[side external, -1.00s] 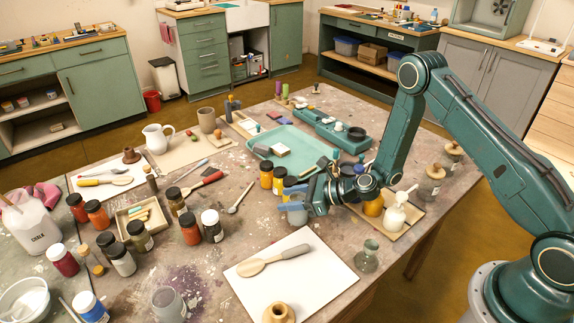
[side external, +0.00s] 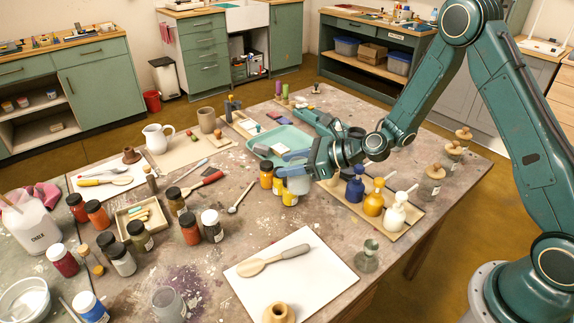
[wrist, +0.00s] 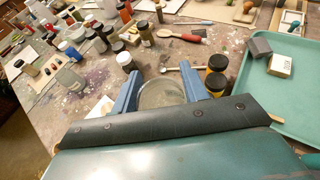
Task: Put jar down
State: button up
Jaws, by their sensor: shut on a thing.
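My gripper (side external: 291,164) is over the right middle of the table with its blue fingers shut on a jar. The jar (side external: 299,184) is greyish and glassy and hangs below the fingers in the side external view. In the wrist view, my gripper (wrist: 162,88) has a finger on each side of the jar (wrist: 160,95), which shows a round top; its lower part is hidden by my gripper body. The jar appears upright. I cannot tell whether its base touches the table.
Yellow black-lidded jars (wrist: 216,83) stand close beside the held jar. A teal tray (wrist: 293,95) lies near. Pump bottles (side external: 374,203) stand on a board to the right. A white board (side external: 318,279) with a wooden spoon lies in front. Bare table (side external: 245,222) shows left of it.

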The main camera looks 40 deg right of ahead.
notch_tip(320, 180, up, 8)
jog(key=shift+r, duration=0.2)
dwell(0.3)
jog(key=shift+a, duration=0.1)
dwell(0.4)
jog(key=s+a+n+g+y, duration=0.1)
jog(key=s+a, duration=0.4)
jog(key=a, duration=0.5)
jog(key=s+a+n+g+y, duration=0.15)
jog(key=s+a, duration=0.25)
jog(key=a, duration=0.7)
jog(key=s+a+n+g+y, duration=0.15)
jog(key=s+a, duration=0.35)
jog(key=a, duration=0.5)
notch_tip(320, 180, down, 16)
jog(key=shift+w+h, duration=0.2)
jog(key=shift+h, duration=0.1)
jog(key=shift+d, duration=0.1)
jog(key=shift+f, duration=1.85)
jog(key=shift+f, duration=0.15)
